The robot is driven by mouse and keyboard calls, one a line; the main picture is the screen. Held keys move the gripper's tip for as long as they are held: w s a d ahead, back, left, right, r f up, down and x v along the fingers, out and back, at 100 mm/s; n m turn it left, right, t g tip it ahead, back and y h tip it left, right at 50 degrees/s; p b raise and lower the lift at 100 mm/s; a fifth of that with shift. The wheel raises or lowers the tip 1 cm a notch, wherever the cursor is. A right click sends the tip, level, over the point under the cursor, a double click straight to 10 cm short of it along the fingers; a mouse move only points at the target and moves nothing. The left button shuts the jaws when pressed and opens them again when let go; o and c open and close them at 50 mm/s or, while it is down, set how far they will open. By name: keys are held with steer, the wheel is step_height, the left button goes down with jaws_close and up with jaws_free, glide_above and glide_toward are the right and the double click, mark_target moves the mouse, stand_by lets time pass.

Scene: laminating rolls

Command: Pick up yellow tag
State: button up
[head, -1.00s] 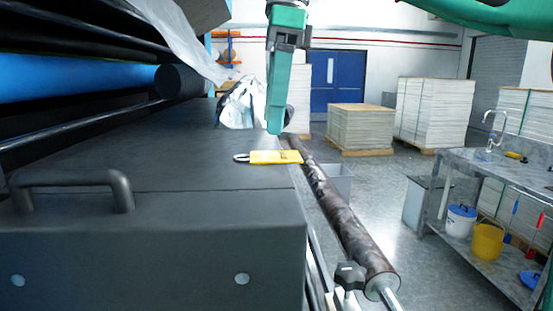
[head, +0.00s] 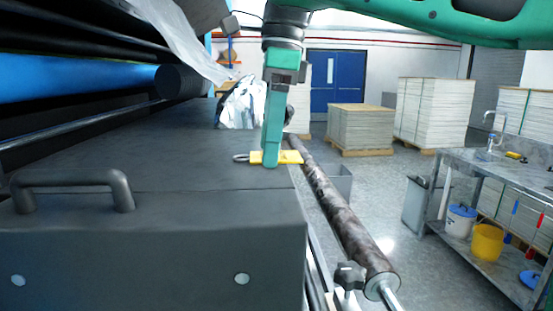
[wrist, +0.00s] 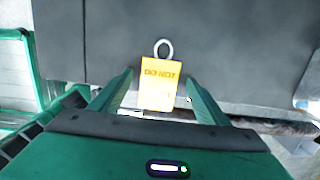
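The yellow tag (head: 288,157) lies on the dark machine top close to its right edge in the head view. It has a grey loop at one end. In the wrist view the tag (wrist: 158,88) shows the print "DO NOT", with its loop pointing up, away from my gripper. My gripper (head: 270,160) is down at the tag in the head view and covers part of it. In the wrist view my gripper (wrist: 160,88) is open, with one green finger on each side of the tag and a gap on both sides.
The dark machine top (head: 150,160) is mostly bare around the tag. A metal handle (head: 75,180) rises at its front. A crumpled silvery sheet (head: 242,104) stands behind the tag. A dark roller (head: 345,220) runs along the right edge. A steel bench (head: 500,175) stands farther right.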

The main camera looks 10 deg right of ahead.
steer(key=shift+f, duration=0.1)
steer(key=c, duration=1)
step_height(320, 180, up, 2)
steer(key=shift+r, duration=0.1)
steer(key=r, duration=0.1)
steer(key=a+r, duration=0.1)
steer(key=shift+s+r, duration=0.2)
steer(key=shift+r, duration=0.2)
steer(key=s+a+r, duration=0.1)
steer(key=a+r, duration=0.1)
steer(key=a, duration=0.1)
steer(key=s+a+r, duration=0.2)
steer(key=a, duration=0.1)
steer(key=s+a+r, duration=0.2)
steer(key=a, duration=0.1)
steer(key=shift+s+r, duration=0.1)
steer(key=shift+r, duration=0.05)
